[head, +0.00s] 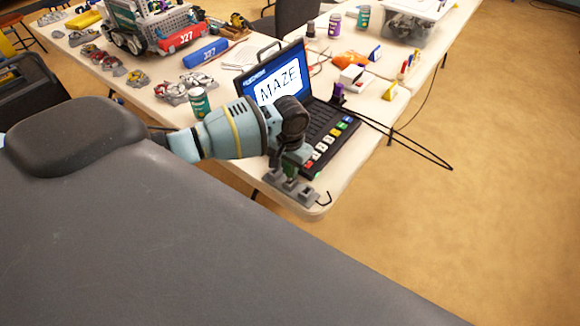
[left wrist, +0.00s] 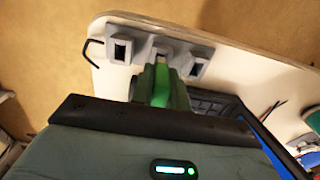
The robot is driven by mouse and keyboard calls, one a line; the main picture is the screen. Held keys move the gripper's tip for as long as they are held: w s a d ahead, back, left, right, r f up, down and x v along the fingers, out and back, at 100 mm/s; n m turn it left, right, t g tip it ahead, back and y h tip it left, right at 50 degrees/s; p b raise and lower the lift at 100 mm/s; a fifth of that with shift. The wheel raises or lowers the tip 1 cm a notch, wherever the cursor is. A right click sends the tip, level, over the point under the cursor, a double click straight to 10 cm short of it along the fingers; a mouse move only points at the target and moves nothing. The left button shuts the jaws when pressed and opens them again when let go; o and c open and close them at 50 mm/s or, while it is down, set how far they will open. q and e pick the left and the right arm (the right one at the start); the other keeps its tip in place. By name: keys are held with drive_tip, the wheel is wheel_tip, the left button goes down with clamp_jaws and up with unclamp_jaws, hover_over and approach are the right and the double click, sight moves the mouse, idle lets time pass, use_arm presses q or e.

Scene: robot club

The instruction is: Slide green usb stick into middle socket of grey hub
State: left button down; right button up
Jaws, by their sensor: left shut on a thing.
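The grey hub (head: 282,184) lies at the near corner of the white table. It also shows in the left wrist view (left wrist: 140,37), with a dark opening in each outer block. My left gripper (head: 291,168) is right above the hub, its fingers pointing down. It is shut on the green usb stick (left wrist: 161,86), which shows between the fingers. The stick's far end is in line with the hub's middle block and very close to it. I cannot tell whether its tip is inside the middle socket, as stick and fingers cover it. My right gripper is not in view.
A black laptop (head: 322,122) reading MAZE stands right behind the hub and gripper. A green-labelled bottle (head: 200,102) and robot parts stand farther back on the white table (head: 345,172).

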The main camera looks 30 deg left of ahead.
use_arm(q)
drive_tip(key=shift+f, duration=0.45)
drive_tip(key=shift+f, duration=0.15)
idle(0.5)
drive_tip(key=shift+f, duration=0.5)
idle(0.3)
drive_tip(key=c, duration=1.3)
unclamp_jaws()
drive_tip(key=o, duration=0.4)
